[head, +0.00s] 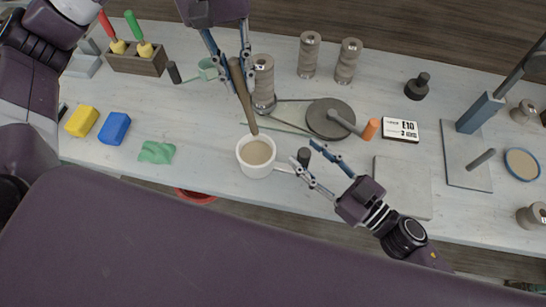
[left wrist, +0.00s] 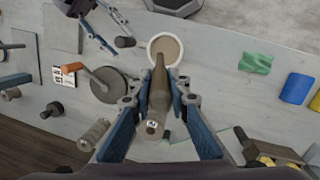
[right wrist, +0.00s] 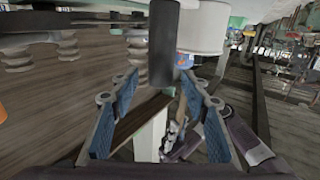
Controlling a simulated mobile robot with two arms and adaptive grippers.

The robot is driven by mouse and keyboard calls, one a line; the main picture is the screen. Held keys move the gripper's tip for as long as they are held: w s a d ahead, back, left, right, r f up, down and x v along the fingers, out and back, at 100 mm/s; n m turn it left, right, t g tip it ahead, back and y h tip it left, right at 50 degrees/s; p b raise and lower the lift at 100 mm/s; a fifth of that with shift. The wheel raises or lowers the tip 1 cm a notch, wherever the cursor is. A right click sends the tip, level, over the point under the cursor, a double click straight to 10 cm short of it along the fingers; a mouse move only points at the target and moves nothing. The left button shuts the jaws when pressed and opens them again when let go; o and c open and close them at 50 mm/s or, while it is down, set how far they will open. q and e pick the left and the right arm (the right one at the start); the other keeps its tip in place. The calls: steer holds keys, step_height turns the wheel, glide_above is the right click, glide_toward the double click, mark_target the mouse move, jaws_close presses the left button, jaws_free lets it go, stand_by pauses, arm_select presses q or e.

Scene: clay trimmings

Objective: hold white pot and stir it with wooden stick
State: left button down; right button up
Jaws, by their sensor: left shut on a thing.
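The white pot (head: 243,163) stands on the table, filled with a beige mix, its handle pointing right; it also shows in the left wrist view (left wrist: 150,53) and the right wrist view (right wrist: 203,28). My left gripper (head: 236,82) is shut on the wooden stick (head: 243,98) above and behind the pot. The stick slants down and its lower end reaches the pot's mouth; it shows in the left wrist view (left wrist: 159,85). My right gripper (head: 318,165) is open, right of the pot near its handle. A dark cylinder (right wrist: 163,45) shows between and beyond its fingers.
The dark cylinder (head: 304,156) stands close beside the pot's handle. A grey disc (head: 322,115), a white box (head: 400,129) and a flat grey slab (head: 403,185) lie to the right. A green cloth (head: 157,152), blue block (head: 115,128) and yellow block (head: 82,121) lie left.

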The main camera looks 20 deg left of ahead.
steer(key=shift+s+d, duration=0.1)
steer(key=v, duration=1.1)
steer(key=shift+s+d, duration=0.15)
steer(key=shift+d, duration=0.25)
